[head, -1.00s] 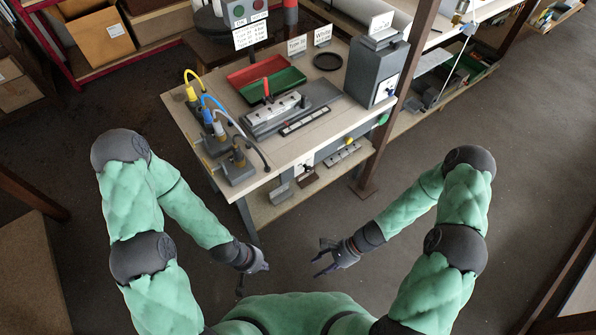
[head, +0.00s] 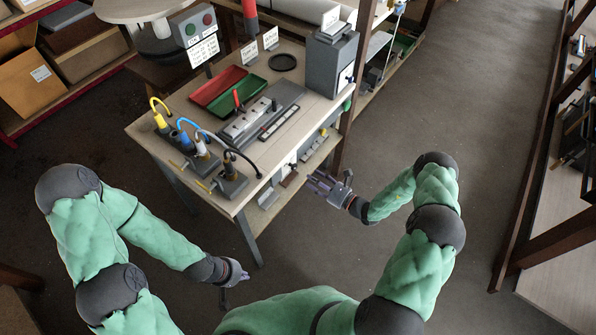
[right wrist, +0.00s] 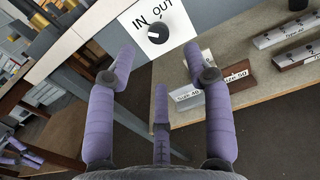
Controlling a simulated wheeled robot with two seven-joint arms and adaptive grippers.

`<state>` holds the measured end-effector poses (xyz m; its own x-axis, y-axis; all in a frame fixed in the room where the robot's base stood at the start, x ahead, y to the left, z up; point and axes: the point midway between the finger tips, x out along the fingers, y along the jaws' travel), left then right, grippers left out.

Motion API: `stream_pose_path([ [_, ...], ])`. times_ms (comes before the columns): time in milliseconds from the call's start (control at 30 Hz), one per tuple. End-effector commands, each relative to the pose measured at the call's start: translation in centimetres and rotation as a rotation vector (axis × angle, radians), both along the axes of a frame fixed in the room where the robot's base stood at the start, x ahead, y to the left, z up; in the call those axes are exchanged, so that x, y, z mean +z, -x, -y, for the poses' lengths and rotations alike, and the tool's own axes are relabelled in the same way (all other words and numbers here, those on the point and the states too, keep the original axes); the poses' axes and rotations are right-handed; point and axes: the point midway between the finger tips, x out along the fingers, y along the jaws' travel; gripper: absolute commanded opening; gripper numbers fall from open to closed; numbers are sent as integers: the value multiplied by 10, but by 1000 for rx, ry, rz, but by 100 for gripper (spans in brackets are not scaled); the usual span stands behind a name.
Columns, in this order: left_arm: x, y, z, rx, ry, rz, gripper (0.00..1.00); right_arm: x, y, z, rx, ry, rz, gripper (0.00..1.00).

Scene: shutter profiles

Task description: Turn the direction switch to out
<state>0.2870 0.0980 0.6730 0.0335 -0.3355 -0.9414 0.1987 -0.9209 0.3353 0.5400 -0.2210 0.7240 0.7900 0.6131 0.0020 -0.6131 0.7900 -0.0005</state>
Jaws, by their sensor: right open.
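The direction switch (right wrist: 158,33) is a black round knob on a white plate marked IN and OUT, on the table's front side. A white mark shows on the left part of the knob, towards IN. In the head view the plate is small, below the table edge. My right gripper (right wrist: 160,62) is open and empty, its fingers spread below the knob and apart from it. In the head view my right gripper (head: 318,184) is just in front of the table's front side. My left gripper (head: 240,272) hangs low, away from the table; its finger opening is unclear.
Below the switch, a shelf (right wrist: 245,108) holds labelled blocks, including a brown block (right wrist: 236,80). On the tabletop (head: 150,128) stand cabled plugs, a red tray (head: 216,86), a green tray (head: 240,95) and a grey box (head: 330,65). Open floor lies to the right.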

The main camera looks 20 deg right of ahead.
Motion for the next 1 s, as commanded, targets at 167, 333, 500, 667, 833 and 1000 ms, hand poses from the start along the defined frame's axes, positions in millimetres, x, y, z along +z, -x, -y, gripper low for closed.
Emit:
stream_pose_path([
  [167, -8, 0, 0, 0, 0, 0, 0, -2, -26, -22, 5, 1, 1, 51],
  [333, -12, 0, 0, 0, 0, 0, 0, -2, -45, -37, 5, 1, -1, 51],
  [500, -14, 0, 0, 0, 0, 0, 0, -1, -55, -44, 4, 1, -1, 51],
  [667, -14, 0, 0, 0, 0, 0, 0, 0, -57, -46, 2, 0, -2, 51],
  [833, -14, 0, 0, 0, 0, 0, 0, 0, -57, -46, 2, 0, -2, 51],
  [1000, -14, 0, 0, 0, 0, 0, 0, 0, -57, -46, 2, 0, -2, 6],
])
